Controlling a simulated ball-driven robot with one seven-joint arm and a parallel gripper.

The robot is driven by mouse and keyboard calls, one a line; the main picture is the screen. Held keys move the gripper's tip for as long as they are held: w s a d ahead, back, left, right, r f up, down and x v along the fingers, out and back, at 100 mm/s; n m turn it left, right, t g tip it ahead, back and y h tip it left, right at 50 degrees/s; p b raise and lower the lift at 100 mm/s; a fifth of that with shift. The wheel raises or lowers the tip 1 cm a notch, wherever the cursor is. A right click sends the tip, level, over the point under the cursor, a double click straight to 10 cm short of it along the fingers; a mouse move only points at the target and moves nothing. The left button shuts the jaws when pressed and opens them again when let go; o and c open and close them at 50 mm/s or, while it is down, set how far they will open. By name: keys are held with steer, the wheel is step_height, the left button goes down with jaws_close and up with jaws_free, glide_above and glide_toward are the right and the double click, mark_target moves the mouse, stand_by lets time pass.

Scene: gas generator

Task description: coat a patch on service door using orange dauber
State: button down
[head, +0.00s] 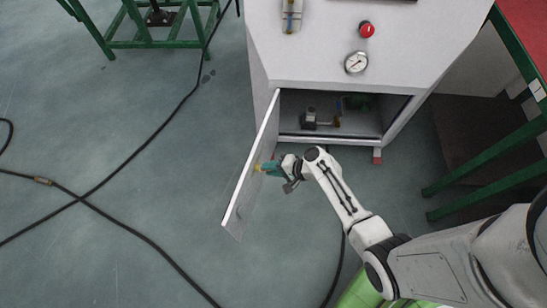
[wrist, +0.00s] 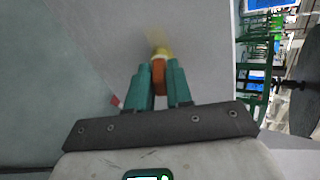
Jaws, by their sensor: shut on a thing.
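The service door (head: 248,178) of the white generator cabinet stands swung open, seen nearly edge-on in the head view. Its grey face (wrist: 205,40) fills the middle of the wrist view. My gripper (head: 268,167) is at the door's inner face. In the wrist view its teal fingers (wrist: 158,88) are shut on the orange dauber (wrist: 158,76). The dauber's yellow tip points at the door and appears to touch it. A faint yellowish smear (wrist: 154,40) shows on the door just beyond the tip. The dauber's rear end is hidden between the fingers.
The cabinet (head: 335,60) has a gauge (head: 356,62) and a red button (head: 366,29) above its open compartment (head: 350,115). Green-framed tables stand at upper left and right. Black cables (head: 120,165) cross the floor. The floor left of the door is otherwise clear.

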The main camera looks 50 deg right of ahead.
steer(key=shift+a, duration=0.4)
steer(key=w+d+b, duration=0.4)
steer(key=d+b, duration=0.1)
steer(key=d, duration=0.5)
stand_by(2.1)
steer(key=shift+s+d, duration=0.15)
steer(key=shift+s+d, duration=0.4)
steer(key=shift+s, duration=0.5)
steer(key=shift+s+d, duration=0.35)
steer(key=shift+s, duration=0.5)
steer(key=shift+s+d, duration=0.4)
steer(key=shift+s, duration=0.5)
steer(key=s, duration=0.1)
steer(key=s+d, duration=0.1)
steer(key=shift+s, duration=0.35)
